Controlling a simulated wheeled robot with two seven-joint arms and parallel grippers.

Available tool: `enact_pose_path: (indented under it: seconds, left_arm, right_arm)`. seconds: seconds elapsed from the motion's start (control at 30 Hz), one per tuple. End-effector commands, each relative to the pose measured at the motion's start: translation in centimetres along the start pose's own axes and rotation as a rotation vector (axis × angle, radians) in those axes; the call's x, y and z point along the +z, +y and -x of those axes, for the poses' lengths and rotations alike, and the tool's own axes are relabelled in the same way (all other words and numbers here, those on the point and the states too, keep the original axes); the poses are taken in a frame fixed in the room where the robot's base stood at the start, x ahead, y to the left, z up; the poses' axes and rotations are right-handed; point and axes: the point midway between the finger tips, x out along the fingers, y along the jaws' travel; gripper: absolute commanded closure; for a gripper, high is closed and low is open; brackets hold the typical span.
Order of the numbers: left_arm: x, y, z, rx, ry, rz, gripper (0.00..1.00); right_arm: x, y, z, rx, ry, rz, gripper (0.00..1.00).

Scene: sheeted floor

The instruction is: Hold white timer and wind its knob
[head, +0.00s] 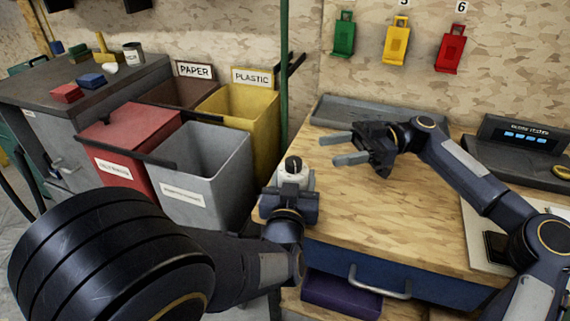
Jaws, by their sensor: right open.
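The white timer (293,179) with a dark knob (293,164) on top is in my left gripper (290,190), near the left edge of the wooden workbench. The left jaws are on the timer, which looks upright. Much of its lower part is hidden by the gripper. My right gripper (333,149) is open and empty above the bench, to the right of the timer and a little farther back. Its fingers point left, and it is apart from the knob.
The wooden workbench (400,225) has free room in the middle, with a grey tray (350,112) at its back. A scale (520,140) stands at the right. Red, grey and yellow bins (240,110) stand to the left. A green post (284,70) rises behind the timer.

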Motion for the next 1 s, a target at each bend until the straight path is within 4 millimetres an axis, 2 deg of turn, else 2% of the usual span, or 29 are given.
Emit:
enact_pose_path:
  seconds: [0.27, 0.37, 0.7, 0.8, 1.0]
  left_arm:
    - [0.0, 0.0, 0.0, 0.000, 0.000, 0.000, 0.72]
    - [0.0, 0.0, 0.0, 0.000, 0.000, 0.000, 0.72]
    - [0.0, 0.0, 0.0, 0.000, 0.000, 0.000, 0.72]
    - [0.0, 0.0, 0.0, 0.000, 0.000, 0.000, 0.72]
    - [0.0, 0.0, 0.0, 0.000, 0.000, 0.000, 0.72]
  right_arm:
    - [0.7, 0.3, -0.5, -0.097, -0.027, -0.005, 0.48]
    - [0.8, 0.1, -1.8, -0.099, -0.027, -0.004, 0.48]
    - [0.9, -0.6, -8.5, -0.098, -0.026, -0.005, 0.48]
    - [0.9, -0.7, -10.1, -0.097, -0.026, -0.004, 0.48]
    - [1.0, -0.8, -11.6, -0.094, -0.025, -0.004, 0.48]
